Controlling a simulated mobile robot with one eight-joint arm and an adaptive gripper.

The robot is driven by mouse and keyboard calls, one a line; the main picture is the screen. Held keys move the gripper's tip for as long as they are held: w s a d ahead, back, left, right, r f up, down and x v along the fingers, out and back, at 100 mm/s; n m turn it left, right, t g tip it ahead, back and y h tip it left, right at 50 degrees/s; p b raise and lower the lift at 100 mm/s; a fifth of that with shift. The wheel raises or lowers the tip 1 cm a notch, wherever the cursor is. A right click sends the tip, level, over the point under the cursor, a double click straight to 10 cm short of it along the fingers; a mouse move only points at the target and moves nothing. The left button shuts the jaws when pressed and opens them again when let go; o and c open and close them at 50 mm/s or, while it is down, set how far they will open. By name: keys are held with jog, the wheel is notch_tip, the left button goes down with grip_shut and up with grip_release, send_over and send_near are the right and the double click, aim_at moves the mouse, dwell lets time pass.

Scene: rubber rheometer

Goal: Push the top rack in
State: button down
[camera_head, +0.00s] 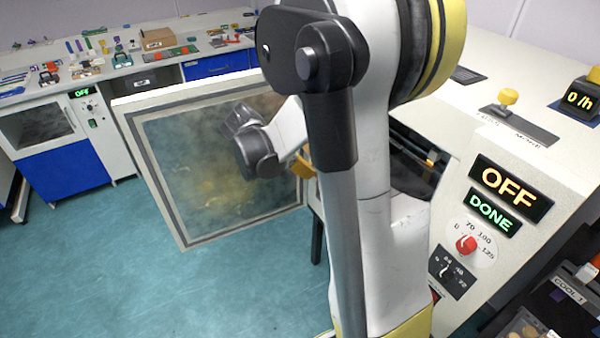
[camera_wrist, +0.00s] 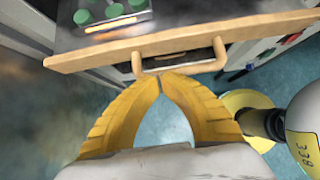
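A pulled-out rack with a light wooden front edge (camera_wrist: 100,55) crosses the top of the wrist view. A loop handle (camera_wrist: 205,66) sticks out from its front. Green-capped items (camera_wrist: 100,15) stand on the rack. My gripper (camera_wrist: 160,79) has its yellow fingertips together, right at the handle; whether they touch it I cannot tell. Nothing shows between the fingers. In the head view my gripper (camera_head: 304,164) is mostly hidden by my arm, in front of the opening of the oven-like machine (camera_head: 540,150). The rack is hidden there.
The machine's glass door (camera_head: 215,160) stands wide open on the left. The panel shows an OFF display (camera_head: 510,188) and a DONE display (camera_head: 492,212). A cluttered bench (camera_head: 130,62) runs along the back. The blue floor (camera_head: 100,270) is clear at front left.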

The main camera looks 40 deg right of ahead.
jog(key=s+d, duration=0.1)
jog(key=d, duration=0.4)
jog(key=s+d, duration=0.1)
jog(key=d, duration=0.4)
jog(key=s+d, duration=0.2)
jog(key=d, duration=0.4)
jog(key=shift+d, duration=0.1)
jog(key=shift+w, duration=0.1)
jog(key=a, duration=0.2)
jog(key=w+a, duration=0.1)
jog(key=shift+r+p, duration=0.35)
jog(key=shift+p, duration=0.05)
jog(key=p+v, duration=0.3)
jog(key=v, duration=0.7)
jog(key=shift+s+a+p, duration=0.1)
jog(key=shift+a+p, duration=0.2)
jog(key=shift+a, duration=0.15)
